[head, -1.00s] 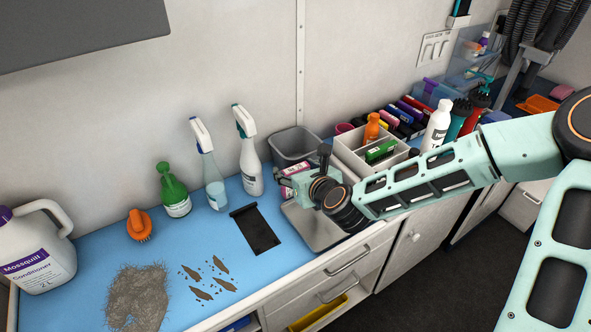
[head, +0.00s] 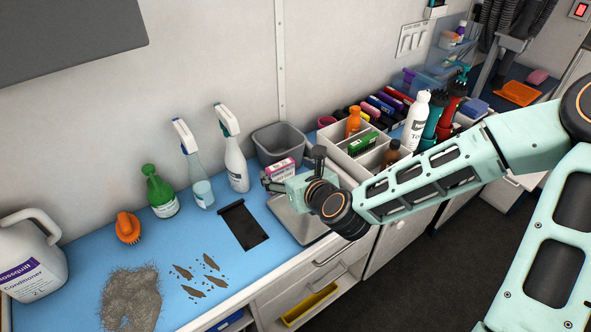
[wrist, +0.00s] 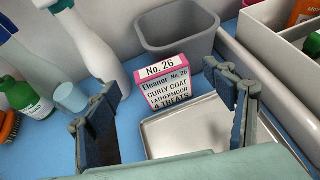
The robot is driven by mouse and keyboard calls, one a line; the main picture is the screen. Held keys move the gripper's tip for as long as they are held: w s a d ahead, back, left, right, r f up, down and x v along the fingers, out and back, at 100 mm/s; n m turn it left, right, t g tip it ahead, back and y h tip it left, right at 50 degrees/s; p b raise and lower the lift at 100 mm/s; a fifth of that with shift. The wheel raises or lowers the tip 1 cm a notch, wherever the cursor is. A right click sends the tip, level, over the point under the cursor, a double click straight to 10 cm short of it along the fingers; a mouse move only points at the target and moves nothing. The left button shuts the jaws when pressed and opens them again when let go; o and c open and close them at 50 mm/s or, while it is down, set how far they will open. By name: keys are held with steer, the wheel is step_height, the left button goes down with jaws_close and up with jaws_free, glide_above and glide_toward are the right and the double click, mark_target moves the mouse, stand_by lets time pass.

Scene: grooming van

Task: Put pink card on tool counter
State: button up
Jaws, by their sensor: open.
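My gripper (wrist: 166,98) is open, with one finger on each side of the card and visible gaps between. In the head view the card (head: 278,171) shows just behind my gripper (head: 272,181), which partly hides it. A farther blue counter (head: 500,112) is at the upper right; I cannot tell which surface is the tool counter.
The grey bin (head: 279,143) is behind the card and the metal tray (head: 298,218) lies under my wrist. Spray bottles (head: 236,162) stand to the left. A divided white organizer (head: 345,162) with bottles and boxes is on the right. An orange tray (head: 519,93) lies on the far counter.

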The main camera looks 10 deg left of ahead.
steer(key=s+d+r+p, duration=0.1)
steer(key=p, duration=0.3)
steer(key=s+d+r+p, duration=0.1)
steer(key=r+p, duration=0.1)
steer(key=p, duration=0.2)
steer(key=shift+d+r, duration=0.15)
steer(key=shift+d, duration=0.25)
steer(key=shift+s+d+p, duration=0.1)
steer(key=shift+p, duration=0.9)
steer(key=shift+s+p, duration=0.15)
steer(key=shift+p, duration=0.35)
steer(key=shift+s+d+p, duration=0.15)
steer(key=shift+s+p, duration=0.4)
steer(key=shift+p, duration=0.85)
steer(key=shift+s+d+p, duration=0.15)
steer(key=shift+s+p, duration=0.35)
steer(key=shift+p, duration=0.9)
steer(key=shift+f, duration=0.2)
